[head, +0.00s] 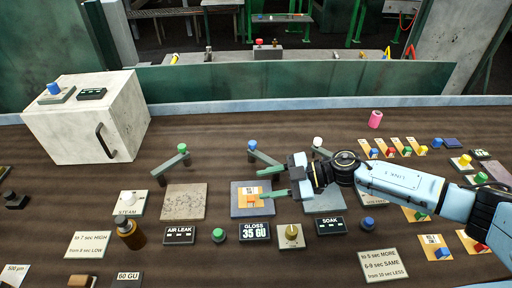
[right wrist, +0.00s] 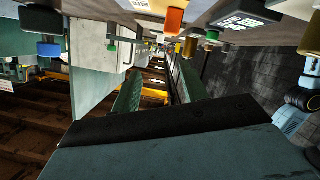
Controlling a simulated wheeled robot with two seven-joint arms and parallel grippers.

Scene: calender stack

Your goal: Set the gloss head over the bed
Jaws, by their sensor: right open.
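The middle bed is a blue-grey plate (head: 238,206) behind the "GLOSS 35 GU" sign (head: 255,232). An orange and yellow piece (head: 243,197) lies on the plate. A dark bar with a blue knob (head: 252,145), which I take for the gloss head, slants behind the plate, its knob at the left end. My right gripper (head: 267,182) comes in from the right, its two green fingers apart, near the plate's right side and in front of the bar. The fingers also show open in the right wrist view (right wrist: 157,87). Contact with the bar or piece is unclear. My left gripper is out of view.
Similar bars with a green knob (head: 183,147) and a white knob (head: 318,142) stand left and right. A stone-coloured plate (head: 184,202) lies left. Knobs and an "AIR LEAK" sign (head: 180,235) line the front. A white box with a handle (head: 80,125) stands back left.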

